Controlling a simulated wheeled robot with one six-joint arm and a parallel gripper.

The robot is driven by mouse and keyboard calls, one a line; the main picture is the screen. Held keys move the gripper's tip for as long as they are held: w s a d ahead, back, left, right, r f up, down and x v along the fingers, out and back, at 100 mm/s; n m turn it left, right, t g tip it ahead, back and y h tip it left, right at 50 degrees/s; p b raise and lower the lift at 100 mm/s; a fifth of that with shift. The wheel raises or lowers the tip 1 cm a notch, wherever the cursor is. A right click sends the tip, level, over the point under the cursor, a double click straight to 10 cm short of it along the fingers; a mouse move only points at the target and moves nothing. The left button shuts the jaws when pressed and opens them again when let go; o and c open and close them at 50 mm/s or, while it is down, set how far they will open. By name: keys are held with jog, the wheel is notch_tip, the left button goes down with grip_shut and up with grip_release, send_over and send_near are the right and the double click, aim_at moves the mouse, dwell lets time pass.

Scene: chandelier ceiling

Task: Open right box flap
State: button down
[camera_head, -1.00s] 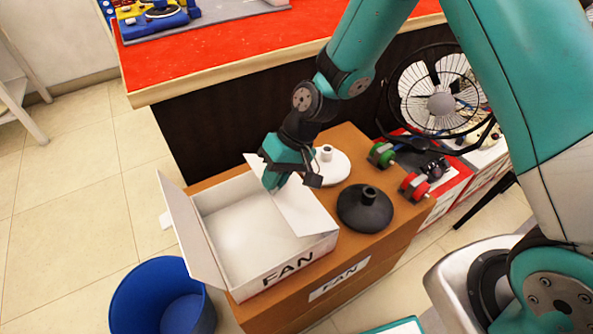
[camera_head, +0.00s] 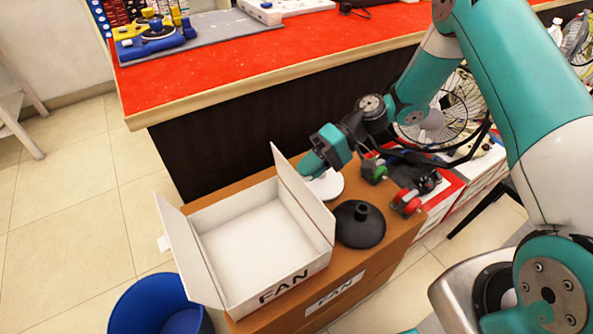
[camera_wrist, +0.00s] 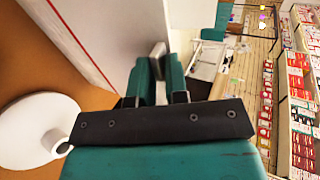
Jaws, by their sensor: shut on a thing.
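The open white box (camera_head: 255,245) labelled FAN stands on a brown carton. Its right flap (camera_head: 306,204) stands up from the right wall, leaning slightly outward. My gripper (camera_head: 308,168) is at the flap's upper edge, toward its far end, and is shut on it. In the wrist view, my gripper's fingers (camera_wrist: 162,75) are close together at the edge of the white flap (camera_wrist: 115,35). The exact contact is partly hidden. The left flap (camera_head: 186,255) is folded outward.
A black fan base (camera_head: 360,226) and a white round base (camera_head: 326,186) sit right of the box on the brown carton (camera_head: 345,262). Red and green wheeled parts lie beyond. A blue bin (camera_head: 155,308) stands at lower left. A red-topped counter (camera_head: 240,62) runs behind.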

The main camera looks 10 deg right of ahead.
jog(key=shift+w+d+f, duration=0.2)
jog(key=shift+d+f, duration=0.35)
jog(key=shift+d, duration=0.3)
jog(key=shift+w+d+f, duration=0.2)
jog(key=shift+d+f, duration=0.3)
jog(key=shift+d, duration=0.3)
jog(key=c, duration=1.2)
grip_release()
jog(key=shift+a+f, duration=0.1)
jog(key=shift+f, duration=0.05)
jog(key=shift+c, duration=0.2)
jog(key=shift+d, duration=0.2)
jog(key=r+p+v, duration=0.1)
jog(key=p+v, duration=0.9)
jog(key=v, duration=0.7)
jog(key=shift+w, duration=0.25)
